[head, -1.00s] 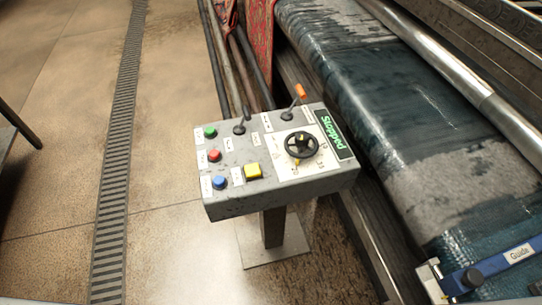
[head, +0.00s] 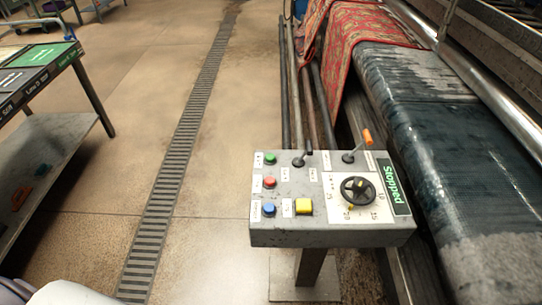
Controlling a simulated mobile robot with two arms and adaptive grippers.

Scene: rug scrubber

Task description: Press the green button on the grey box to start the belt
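The grey box (head: 330,238) stands on a post beside the machine. The green button (head: 270,158) is at the far left corner of its top, above a red button (head: 269,182) and a blue button (head: 268,208). The box also has two levers, one with an orange grip (head: 367,137), and a black handwheel (head: 361,190). Its display (head: 394,187) reads "Stopped" in green. Neither of my grippers shows; nothing covers the green button.
The wet, dark belt (head: 440,130) runs along the right, with a red patterned rug (head: 365,35) at its far end. A table (head: 45,72) with a lower shelf stands at the left. Open floor with a drain grate (head: 180,150) lies between. Long poles (head: 310,100) lie behind the box.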

